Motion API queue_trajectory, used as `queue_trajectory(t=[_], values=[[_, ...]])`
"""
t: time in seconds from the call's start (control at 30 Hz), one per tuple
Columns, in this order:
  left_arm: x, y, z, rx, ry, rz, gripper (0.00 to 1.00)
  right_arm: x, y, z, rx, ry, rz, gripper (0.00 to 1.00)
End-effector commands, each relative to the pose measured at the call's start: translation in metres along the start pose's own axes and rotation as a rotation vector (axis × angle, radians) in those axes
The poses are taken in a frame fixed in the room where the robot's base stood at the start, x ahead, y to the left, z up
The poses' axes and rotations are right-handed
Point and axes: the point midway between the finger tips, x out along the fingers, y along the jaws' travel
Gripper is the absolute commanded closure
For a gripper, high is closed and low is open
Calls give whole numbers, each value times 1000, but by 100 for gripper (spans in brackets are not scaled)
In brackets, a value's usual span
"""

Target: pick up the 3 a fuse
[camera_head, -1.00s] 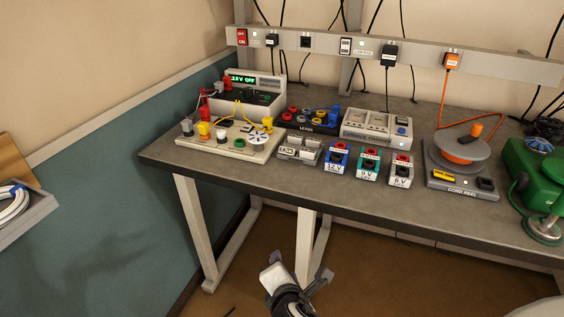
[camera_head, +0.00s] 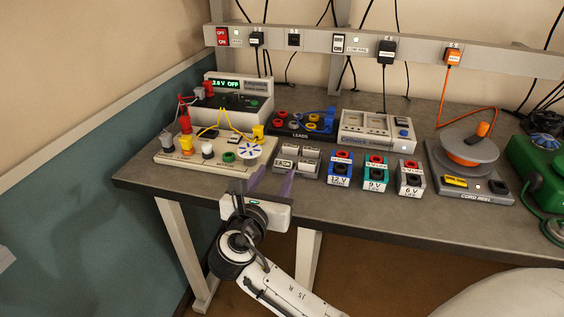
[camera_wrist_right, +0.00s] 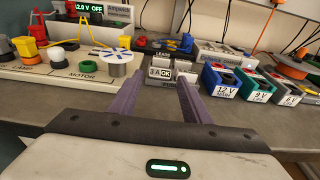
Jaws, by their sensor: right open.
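The 3 A fuse is part of a small grey block group (camera_head: 297,161) at the bench's front, left of the 12 V box. In the right wrist view a label reading "3 A OK" (camera_wrist_right: 160,73) shows on the near left block, and the fuse itself is too small to make out clearly. My right gripper (camera_head: 276,175) is open and empty, just in front of this group, its fingers pointing at it. In the right wrist view the label lies between the two purple fingers (camera_wrist_right: 160,84), a little beyond their tips. My left gripper is not in view.
A motor board (camera_head: 190,160) stands close to the left. The 12 V (camera_head: 340,170), 9 V (camera_head: 375,174) and 6 V (camera_head: 410,180) boxes stand to the right. A leads tray (camera_head: 300,130) is behind. Bare bench top (camera_head: 330,208) lies in front.

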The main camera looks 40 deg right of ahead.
Motion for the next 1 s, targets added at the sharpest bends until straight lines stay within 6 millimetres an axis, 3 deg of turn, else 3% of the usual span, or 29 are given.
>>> queue_trajectory(t=[0.4,0.73,0.9,1.0], values=[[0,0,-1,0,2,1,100,53,-2,-4,1,-1,0,56],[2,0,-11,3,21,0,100,61,-2,-7,1,5,1,56],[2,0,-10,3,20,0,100,61,-2,-8,1,6,2,84],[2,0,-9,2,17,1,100,61,-2,-8,0,7,3,88]])
